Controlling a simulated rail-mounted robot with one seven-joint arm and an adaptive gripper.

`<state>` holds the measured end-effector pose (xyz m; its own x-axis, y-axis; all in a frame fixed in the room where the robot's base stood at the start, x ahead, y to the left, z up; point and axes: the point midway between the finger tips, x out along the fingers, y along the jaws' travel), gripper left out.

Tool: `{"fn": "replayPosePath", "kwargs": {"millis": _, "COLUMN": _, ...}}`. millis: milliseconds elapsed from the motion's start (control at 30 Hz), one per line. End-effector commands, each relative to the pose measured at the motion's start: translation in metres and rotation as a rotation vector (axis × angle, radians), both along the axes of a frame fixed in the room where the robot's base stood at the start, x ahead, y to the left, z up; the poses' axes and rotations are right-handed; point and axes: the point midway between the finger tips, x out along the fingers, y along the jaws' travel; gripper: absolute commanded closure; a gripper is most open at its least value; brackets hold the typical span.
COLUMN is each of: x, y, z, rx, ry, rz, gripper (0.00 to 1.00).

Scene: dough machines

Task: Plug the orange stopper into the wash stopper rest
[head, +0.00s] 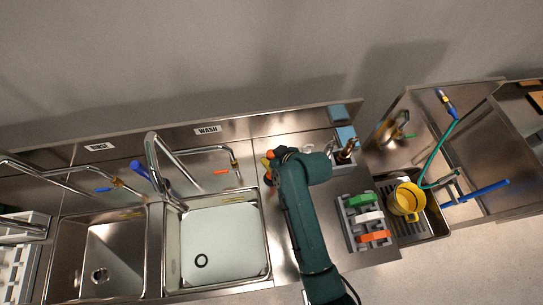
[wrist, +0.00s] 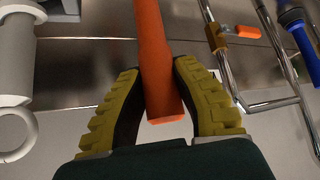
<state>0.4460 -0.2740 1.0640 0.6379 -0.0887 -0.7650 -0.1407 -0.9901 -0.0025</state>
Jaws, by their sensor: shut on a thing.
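My gripper (wrist: 160,105) is shut on the orange stopper (wrist: 156,60), which shows as an orange rod between the yellow ribbed fingers in the wrist view. The stopper's far end runs out of the top of that view. In the head view my gripper (head: 268,166) is just right of the wash sink's back right corner, with a bit of orange at it. The wash sink (head: 267,240) is below the WASH label (head: 208,130) and has a dark drain ring on its floor. I cannot make out the wash stopper rest for certain; my arm covers part of the counter.
A grey rack (head: 349,232) with green, white and orange pieces stands right of my arm. Bent taps rise behind the sinks; one has an orange lever (head: 221,172), also in the wrist view (wrist: 240,31). A yellow jug (head: 405,201) stands in a basin farther right.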

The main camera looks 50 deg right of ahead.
Motion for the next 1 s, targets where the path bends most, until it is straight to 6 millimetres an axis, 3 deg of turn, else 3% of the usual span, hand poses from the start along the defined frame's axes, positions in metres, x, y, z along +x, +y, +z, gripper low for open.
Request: {"fn": "replayPosePath", "kwargs": {"millis": 1000, "x": 0.0, "y": 0.0, "z": -0.015, "rx": 0.002, "ry": 0.001, "rz": 0.0, "gripper": 1.0}}
